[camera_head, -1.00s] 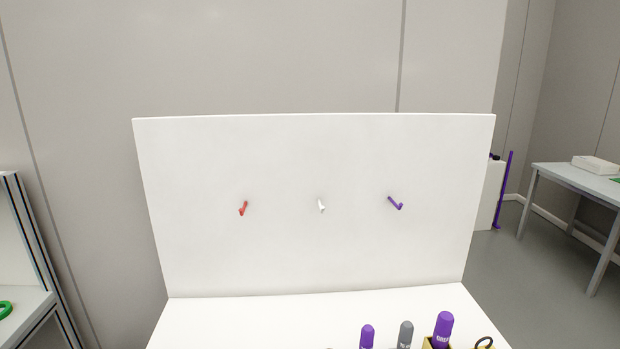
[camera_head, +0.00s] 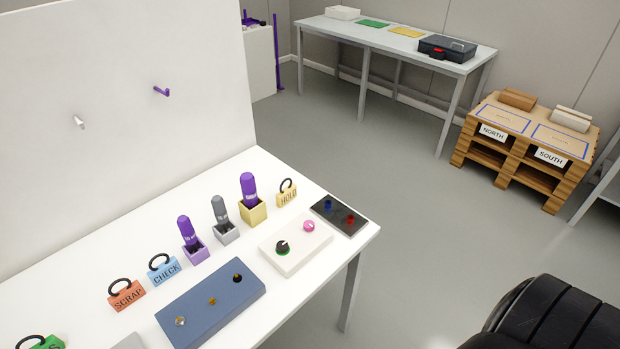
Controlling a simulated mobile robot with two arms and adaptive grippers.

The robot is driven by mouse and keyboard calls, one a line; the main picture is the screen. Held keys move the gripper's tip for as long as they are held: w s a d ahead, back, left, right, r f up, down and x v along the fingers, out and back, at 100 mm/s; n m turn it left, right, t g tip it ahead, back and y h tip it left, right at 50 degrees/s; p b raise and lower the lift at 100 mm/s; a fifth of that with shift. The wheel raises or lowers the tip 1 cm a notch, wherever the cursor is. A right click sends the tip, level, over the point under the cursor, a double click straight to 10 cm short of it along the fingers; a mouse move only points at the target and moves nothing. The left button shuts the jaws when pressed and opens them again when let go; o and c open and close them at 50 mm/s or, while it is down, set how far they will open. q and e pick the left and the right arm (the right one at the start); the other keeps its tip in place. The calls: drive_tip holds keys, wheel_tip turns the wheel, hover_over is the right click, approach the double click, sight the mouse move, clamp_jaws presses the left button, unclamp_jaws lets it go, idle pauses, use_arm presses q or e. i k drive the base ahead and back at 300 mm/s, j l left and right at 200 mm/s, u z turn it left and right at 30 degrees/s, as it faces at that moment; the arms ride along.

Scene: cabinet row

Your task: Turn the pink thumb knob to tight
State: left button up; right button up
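The pink thumb knob (camera_head: 309,226) sits on a white box (camera_head: 283,262) near the right end of the white table. A black knob with a green ring (camera_head: 282,247) is on the same box, to the left of the pink one. The pink knob's pointer and any markings are too small to read. Neither of my grippers shows in the head view.
A dark panel (camera_head: 325,206) with a blue and a red knob lies right behind the white box. A blue-grey block (camera_head: 206,314) lies to its left. Bottles in holders and tags, such as the HOLD tag (camera_head: 287,195), stand behind. My black arm part is at lower right.

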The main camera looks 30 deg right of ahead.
sight(309, 225)
drive_tip(key=z, duration=1)
